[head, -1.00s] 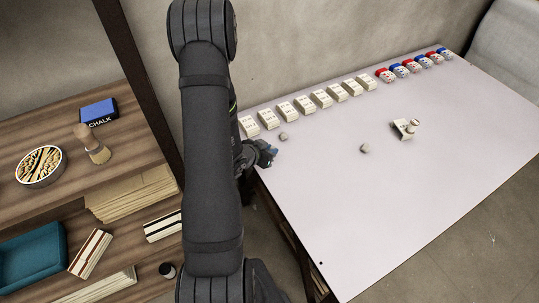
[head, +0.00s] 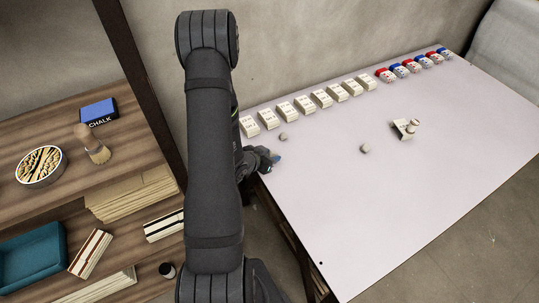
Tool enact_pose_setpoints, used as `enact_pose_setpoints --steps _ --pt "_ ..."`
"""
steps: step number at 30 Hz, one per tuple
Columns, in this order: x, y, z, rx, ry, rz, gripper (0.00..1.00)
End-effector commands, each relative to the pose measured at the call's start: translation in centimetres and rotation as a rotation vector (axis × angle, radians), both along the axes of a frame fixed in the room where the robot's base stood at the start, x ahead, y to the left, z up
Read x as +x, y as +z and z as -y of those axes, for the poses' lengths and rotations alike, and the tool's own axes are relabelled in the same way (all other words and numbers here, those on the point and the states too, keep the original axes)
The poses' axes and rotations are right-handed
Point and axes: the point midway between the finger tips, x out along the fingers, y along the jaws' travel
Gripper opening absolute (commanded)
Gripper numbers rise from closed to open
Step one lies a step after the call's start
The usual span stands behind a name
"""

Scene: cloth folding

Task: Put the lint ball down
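Two small grey lumps that look like lint balls lie on the pale table (head: 390,215): one lump (head: 283,137) near the left end, another lump (head: 364,149) nearer the middle. My gripper (head: 274,157) is at the table's left edge, just below and left of the first lump in the picture and apart from it. A bluish patch shows at its tip. The fingers are small and partly hidden by my arm, so I cannot tell whether they are open or hold anything.
A row of cream blocks (head: 303,103) and several red and blue capped pieces (head: 409,65) line the table's back edge. A cream block with a small round piece (head: 405,128) sits right of centre. The front of the table is clear. A wooden shelf (head: 60,128) stands at left.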

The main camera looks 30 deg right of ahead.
Motion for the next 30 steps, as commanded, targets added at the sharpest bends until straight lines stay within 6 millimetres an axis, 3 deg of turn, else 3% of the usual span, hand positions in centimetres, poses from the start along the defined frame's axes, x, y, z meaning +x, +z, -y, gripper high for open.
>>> enact_pose_setpoints --steps 13,15,16,30 --pt "-2.4 3.9 -4.6 -0.001 0.002 -0.001 0.38" --pt "-2.6 4.2 -5.0 -0.002 0.001 0.000 0.48" --pt "-2.7 4.3 -5.1 -0.002 0.001 0.000 0.53" --pt "-2.8 4.4 -5.3 -0.001 0.000 -0.001 0.53"
